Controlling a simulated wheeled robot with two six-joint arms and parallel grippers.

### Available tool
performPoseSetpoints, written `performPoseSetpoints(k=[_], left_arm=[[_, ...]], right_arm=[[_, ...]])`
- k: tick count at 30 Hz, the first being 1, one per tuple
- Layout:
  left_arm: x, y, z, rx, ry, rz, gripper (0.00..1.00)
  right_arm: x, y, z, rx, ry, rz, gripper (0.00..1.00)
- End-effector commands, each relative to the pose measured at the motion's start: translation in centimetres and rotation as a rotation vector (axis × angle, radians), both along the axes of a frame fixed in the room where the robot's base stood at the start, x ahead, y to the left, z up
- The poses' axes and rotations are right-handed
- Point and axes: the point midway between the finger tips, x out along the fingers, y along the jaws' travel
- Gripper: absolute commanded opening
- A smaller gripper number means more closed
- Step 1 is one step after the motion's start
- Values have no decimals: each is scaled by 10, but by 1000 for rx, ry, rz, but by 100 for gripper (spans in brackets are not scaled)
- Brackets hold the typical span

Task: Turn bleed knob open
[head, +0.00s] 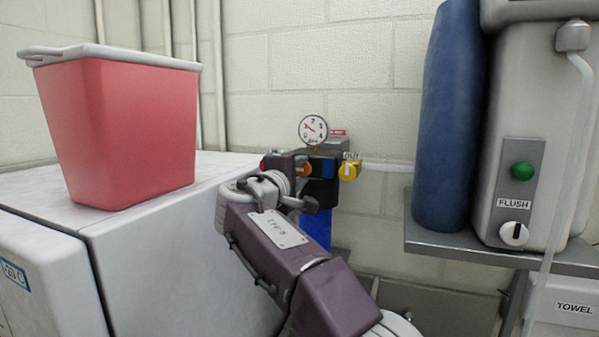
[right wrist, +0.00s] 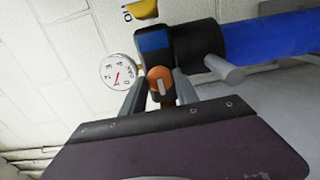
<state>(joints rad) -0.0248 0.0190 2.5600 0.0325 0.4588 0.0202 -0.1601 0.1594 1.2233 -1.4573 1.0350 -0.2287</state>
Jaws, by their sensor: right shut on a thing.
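The bleed knob (right wrist: 160,80) is the orange round knob with a pale bar across its face, on the black body of the wall unit. In the head view its orange edge (head: 304,168) shows just past my right gripper (head: 288,172). In the right wrist view the two grey fingers of my right gripper (right wrist: 160,88) stand on either side of the knob, shut on it. The pale bar looks close to upright in that picture. A round gauge (head: 313,130) with a red needle sits on top of the unit. My left gripper is not in view.
A yellow knob (head: 349,170) marked OUT is right of the orange one. A blue cylinder (head: 316,228) hangs below. A red bin (head: 120,130) stands on a white cabinet (head: 180,265) at left. A grey shelf (head: 490,257) holds a flush machine (head: 540,110) and blue cylinder at right.

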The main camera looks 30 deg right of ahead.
Motion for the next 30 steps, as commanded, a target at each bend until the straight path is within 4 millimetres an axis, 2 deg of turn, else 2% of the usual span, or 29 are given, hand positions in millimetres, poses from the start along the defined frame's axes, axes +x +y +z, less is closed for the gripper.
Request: performPoseSetpoints(k=[12, 13, 15, 25, 30], left_arm=[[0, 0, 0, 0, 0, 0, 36], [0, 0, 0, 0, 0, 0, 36], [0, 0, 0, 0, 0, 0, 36], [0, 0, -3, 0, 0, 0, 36], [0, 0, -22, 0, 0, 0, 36]], right_arm=[[0, 0, 0, -6, 5, 0, 0], [0, 0, 0, -6, 5, 0, 42], [0, 0, 0, -5, 5, 0, 57], [-2, 3, -1, -4, 3, 1, 57], [-22, 28, -6, -3, 1, 7, 57]])
